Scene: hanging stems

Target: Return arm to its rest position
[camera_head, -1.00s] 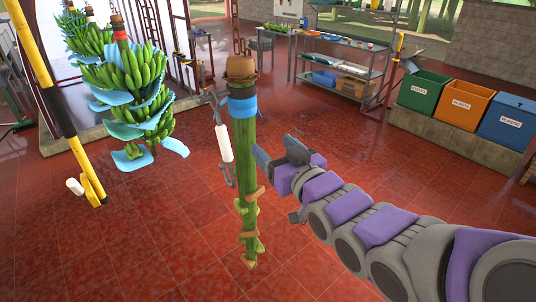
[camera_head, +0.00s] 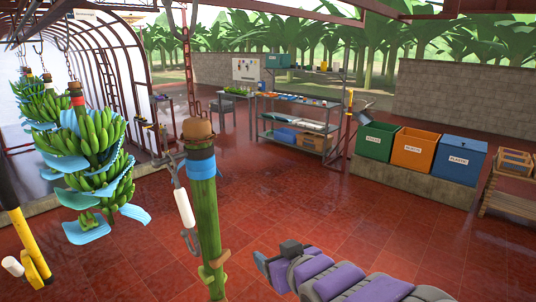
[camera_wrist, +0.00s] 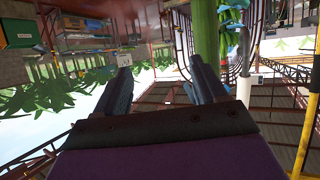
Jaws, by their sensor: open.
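My gripper (camera_head: 268,260) is low in the middle of the head view, to the right of a hanging green stem (camera_head: 205,225) and apart from it. In the wrist view my gripper (camera_wrist: 160,82) shows two dark fingers spread wide with nothing between them. The stem has a brown top and a blue band, and its lower end is cut off by the head view's bottom edge. The stem (camera_wrist: 206,35) also shows in the wrist view, beyond the right finger. That view is upside down.
Banana bunches (camera_head: 90,150) with blue sheets hang at the left, near a yellow and black pole (camera_head: 28,245). A metal shelf (camera_head: 300,125), coloured bins (camera_head: 412,150) on a low wall and a wooden rack (camera_head: 510,185) stand behind. The red floor (camera_head: 330,205) between is clear.

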